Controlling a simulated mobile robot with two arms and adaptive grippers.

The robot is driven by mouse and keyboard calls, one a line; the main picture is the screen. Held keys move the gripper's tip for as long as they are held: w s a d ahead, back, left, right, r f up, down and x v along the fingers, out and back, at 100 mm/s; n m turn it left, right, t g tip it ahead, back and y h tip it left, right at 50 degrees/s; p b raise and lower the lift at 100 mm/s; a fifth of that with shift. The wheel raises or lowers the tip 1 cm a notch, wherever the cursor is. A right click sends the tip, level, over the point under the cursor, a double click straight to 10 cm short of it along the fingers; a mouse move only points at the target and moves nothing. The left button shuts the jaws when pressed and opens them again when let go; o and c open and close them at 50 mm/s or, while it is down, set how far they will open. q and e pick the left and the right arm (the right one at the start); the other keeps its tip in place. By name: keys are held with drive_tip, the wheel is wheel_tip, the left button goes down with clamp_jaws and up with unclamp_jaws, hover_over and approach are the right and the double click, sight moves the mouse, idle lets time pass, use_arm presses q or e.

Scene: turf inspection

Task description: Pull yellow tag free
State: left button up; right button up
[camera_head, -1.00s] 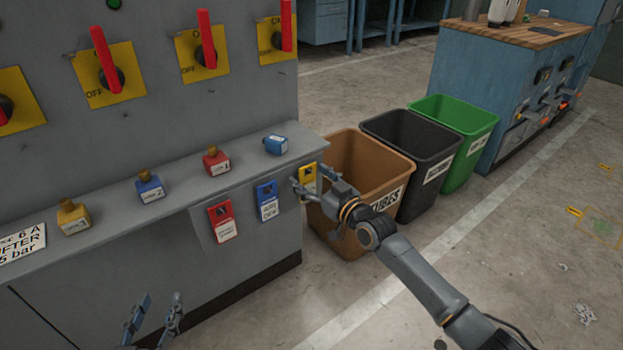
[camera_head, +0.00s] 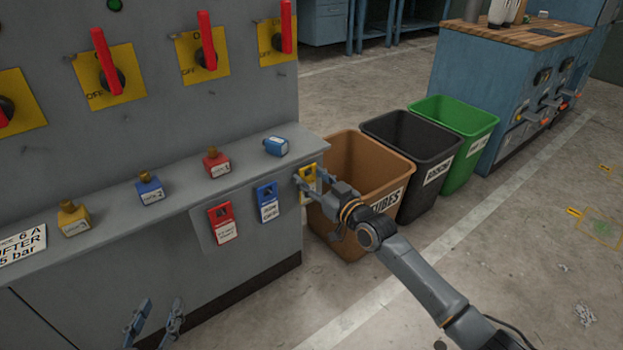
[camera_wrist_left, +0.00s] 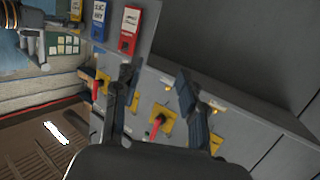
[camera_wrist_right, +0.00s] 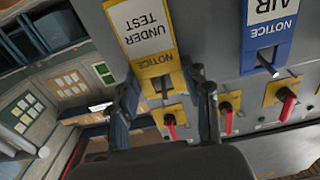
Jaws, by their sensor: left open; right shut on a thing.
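The yellow tag (camera_head: 307,178) hangs at the right end of the panel's front, beside the blue tag (camera_head: 267,203) and the red tag (camera_head: 222,222). In the right wrist view the yellow tag (camera_wrist_right: 148,35) reads "UNDER TEST" and "NOTICE", and a peg shows in its slot. My right gripper (camera_head: 311,182) is shut on the yellow tag, with one finger at each side of its slotted end. The fingers partly hide the tag in the head view. My left gripper (camera_head: 155,322) is open and empty, low in front of the cabinet.
A brown bin (camera_head: 343,245) stands just beyond the right gripper, with a black bin (camera_head: 408,147) and a green bin (camera_head: 470,122) behind it.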

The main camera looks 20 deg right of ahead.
use_arm(q)
drive_tip(key=shift+s+a+f+g+y+p, duration=0.2)
drive_tip(key=shift+s+f+g, duration=0.2)
drive_tip(key=shift+f, duration=0.25)
drive_tip(key=shift+s+a+f+g+y+p, duration=0.15)
drive_tip(key=shift+s+f+g, duration=0.1)
drive_tip(key=shift+f+g, duration=0.35)
drive_tip(key=shift+s+a+f+g+y+p, duration=0.1)
drive_tip(key=shift+s+a+f+g, duration=0.2)
drive_tip(key=shift+f, duration=0.45)
use_arm(e)
drive_tip(key=shift+r, duration=0.45)
use_arm(q)
drive_tip(key=shift+s+d, duration=0.1)
drive_tip(key=shift+f, duration=0.15)
use_arm(e)
drive_tip(key=shift+s, duration=0.1)
